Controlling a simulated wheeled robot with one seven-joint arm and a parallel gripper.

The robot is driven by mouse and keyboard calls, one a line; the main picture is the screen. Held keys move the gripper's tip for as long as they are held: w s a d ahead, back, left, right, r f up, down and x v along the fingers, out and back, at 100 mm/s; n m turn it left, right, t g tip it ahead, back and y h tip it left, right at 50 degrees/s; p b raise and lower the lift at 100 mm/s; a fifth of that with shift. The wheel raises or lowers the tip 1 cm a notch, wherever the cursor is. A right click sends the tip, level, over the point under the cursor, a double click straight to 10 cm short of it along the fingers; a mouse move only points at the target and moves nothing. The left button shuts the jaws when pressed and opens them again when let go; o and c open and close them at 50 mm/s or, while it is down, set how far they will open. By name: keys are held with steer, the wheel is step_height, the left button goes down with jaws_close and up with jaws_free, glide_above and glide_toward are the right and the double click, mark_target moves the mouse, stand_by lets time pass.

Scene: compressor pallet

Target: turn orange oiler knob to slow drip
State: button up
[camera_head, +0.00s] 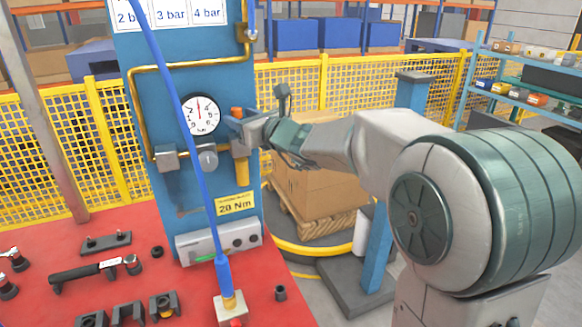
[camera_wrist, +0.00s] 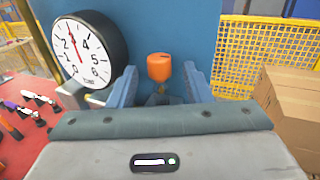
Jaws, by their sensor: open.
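The orange oiler knob (camera_wrist: 159,68) stands upright in the wrist view, between the two blue fingers of my gripper (camera_wrist: 165,86). The fingers are open, with a gap on each side of the knob. In the head view the knob (camera_head: 237,112) shows as a small orange piece at the right side of the blue panel (camera_head: 170,105). My gripper (camera_head: 243,122) is at the knob's height there and partly covers the oiler. A yellow oiler bowl (camera_head: 241,172) hangs below it. The stem under the knob is mostly hidden behind my gripper in the wrist view.
A round pressure gauge (camera_head: 201,114) is left of the knob, close to my left finger in the wrist view. A blue hose (camera_head: 187,125) crosses the panel. The red table (camera_head: 110,236) holds several tools. Cardboard boxes (camera_head: 313,196) stand behind, right of the panel.

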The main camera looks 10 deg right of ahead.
steer(key=b+v, duration=0.2)
steer(key=v, duration=1.2)
step_height(320, 180, down, 10)
steer(key=s+d+n+g+h+b, duration=0.1)
steer(key=n+g+h+b, duration=0.2)
steer(key=n+h, duration=0.4)
steer(key=shift+r+n, duration=0.15)
steer(key=shift+n, duration=3.55)
steer(key=s+d+f+n+g+h+p, duration=0.1)
steer(key=s+d+f+n+g+p, duration=0.1)
steer(key=s, duration=0.5)
steer(key=s+d+f+n+g+h+p, duration=0.1)
steer(key=s+d+f+n+g+p, duration=0.1)
steer(key=s+n, duration=0.5)
steer(key=s+d+f+n+g+h+p, duration=0.1)
steer(key=s+d+f+n+g+p, duration=0.2)
steer(key=s+f, duration=0.3)
steer(key=shift+s+d+n+g+h, duration=0.4)
steer(key=shift+s+d+n+g, duration=0.1)
steer(key=shift+s+n+g, duration=0.3)
